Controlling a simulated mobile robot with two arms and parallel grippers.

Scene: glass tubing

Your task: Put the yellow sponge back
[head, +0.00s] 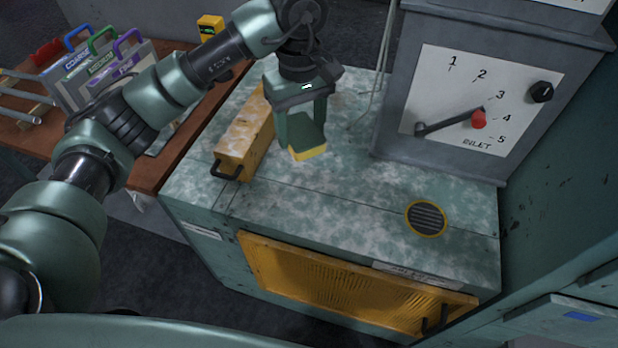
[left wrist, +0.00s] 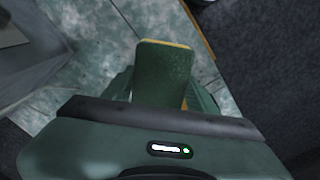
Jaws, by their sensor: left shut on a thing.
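The yellow sponge (head: 309,153) is in my left gripper (head: 301,140), with its yellow part showing at the lower end and a dark green face above. In the left wrist view the sponge's green face (left wrist: 163,72) with a thin yellow edge shows between the fingers of my left gripper (left wrist: 165,98), which is shut on it. The gripper points down over the worn green-and-white cabinet top (head: 290,205). Whether the sponge touches that top I cannot tell. My right gripper is not in view.
A long yellow box with a black handle (head: 240,145) lies left of the gripper. A grey dial panel (head: 460,105) stands to the right. A round vent (head: 427,218) is at the front right. A brown table (head: 165,165) with colored-handled folders (head: 95,70) is at left.

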